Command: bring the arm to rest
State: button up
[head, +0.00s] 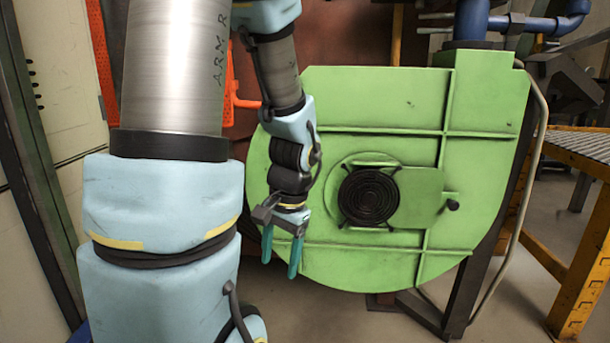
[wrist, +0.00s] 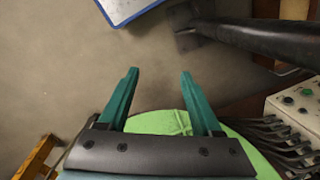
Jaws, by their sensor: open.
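My gripper (head: 281,252) hangs from my arm, pointing down, in front of the left part of a green round housing in the head view. Its two teal fingers are apart with nothing between them. In the wrist view my gripper (wrist: 158,98) is also open and empty, with bare floor beyond the fingertips. My upper arm fills the left of the head view, and part of the forearm is hidden behind it.
The green housing (head: 330,100) has a round black grille (head: 368,197). A yellow-orange stand (head: 585,265) is at the right. A control box (wrist: 297,103) with buttons is at the right of the wrist view. A dark bar (wrist: 265,40) crosses its top right. Floor (wrist: 60,70) shows clear at left.

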notch_tip(320, 180, up, 25)
jog(key=a+n+t+h+p, duration=0.1)
jog(key=n+p, duration=0.4)
jog(key=p, duration=1.8)
jog(key=shift+s+a+h, duration=0.15)
jog(key=shift+a+h, duration=0.2)
jog(key=shift+h, duration=0.15)
jog(key=shift+f, duration=0.1)
